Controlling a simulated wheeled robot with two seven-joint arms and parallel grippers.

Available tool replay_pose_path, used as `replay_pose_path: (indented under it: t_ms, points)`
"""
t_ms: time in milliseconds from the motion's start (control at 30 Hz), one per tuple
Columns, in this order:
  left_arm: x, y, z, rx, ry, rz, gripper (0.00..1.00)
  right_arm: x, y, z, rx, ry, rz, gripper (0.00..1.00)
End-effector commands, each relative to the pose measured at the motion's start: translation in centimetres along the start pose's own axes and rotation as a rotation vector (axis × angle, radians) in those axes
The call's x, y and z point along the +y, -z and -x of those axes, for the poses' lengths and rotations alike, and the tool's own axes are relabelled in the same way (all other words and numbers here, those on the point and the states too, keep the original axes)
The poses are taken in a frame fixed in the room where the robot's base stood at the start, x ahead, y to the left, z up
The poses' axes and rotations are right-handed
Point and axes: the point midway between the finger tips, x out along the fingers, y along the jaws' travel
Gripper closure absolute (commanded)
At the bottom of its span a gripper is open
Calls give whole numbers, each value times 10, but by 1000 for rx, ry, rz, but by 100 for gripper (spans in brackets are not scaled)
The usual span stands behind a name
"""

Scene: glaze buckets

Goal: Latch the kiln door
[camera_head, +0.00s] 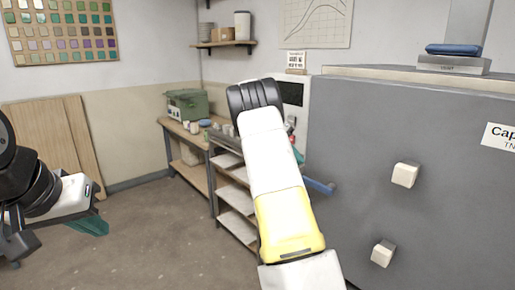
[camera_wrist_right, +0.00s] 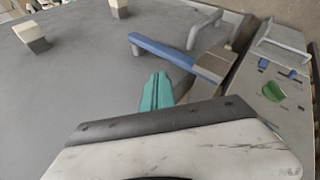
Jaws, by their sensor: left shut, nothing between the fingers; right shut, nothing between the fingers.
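The grey kiln door (camera_head: 400,150) fills the right of the head view, with two pale plugs on it. Its blue latch lever (camera_head: 321,187) sticks out near the door's left edge, partly hidden by my right arm. In the right wrist view the blue lever (camera_wrist_right: 165,50) runs to a brown-grey block at the door edge. My right gripper (camera_wrist_right: 158,90) has its teal fingers shut and empty, just beside the lever; I cannot tell whether they touch it. My left gripper (camera_head: 90,227) is shut and empty at the far left, away from the kiln.
A control panel (camera_wrist_right: 275,85) with a green button is beside the latch. A shelf rack (camera_head: 235,198) and a workbench (camera_head: 185,133) stand left of the kiln. A wooden board (camera_head: 55,150) leans on the wall. The floor (camera_head: 160,240) between is clear.

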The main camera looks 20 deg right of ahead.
Motion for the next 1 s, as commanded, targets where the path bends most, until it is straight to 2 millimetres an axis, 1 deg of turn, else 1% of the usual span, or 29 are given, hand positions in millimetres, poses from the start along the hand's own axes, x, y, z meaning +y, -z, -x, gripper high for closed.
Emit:
replay_pose_path:
  t_ms: [33, 100, 300, 500, 700, 1000]
  points:
    - [0, 0, 0, 0, 0, 0, 100, 10, 1, 5, 0, 1, -2, 100]
    - [0, 0, 0, 0, 0, 0, 100, -2, 2, 18, 2, -1, 1, 100]
    - [0, 0, 0, 0, 0, 0, 100, -19, 5, 51, 3, 0, 0, 100]
    - [0, 0, 0, 0, 0, 0, 100, -30, 7, 75, 1, -2, -1, 100]
    - [0, 0, 0, 0, 0, 0, 100, -35, 7, 87, 0, -2, -1, 100]
    - [0, 0, 0, 0, 0, 0, 100, -37, 7, 91, -1, -2, 0, 100]
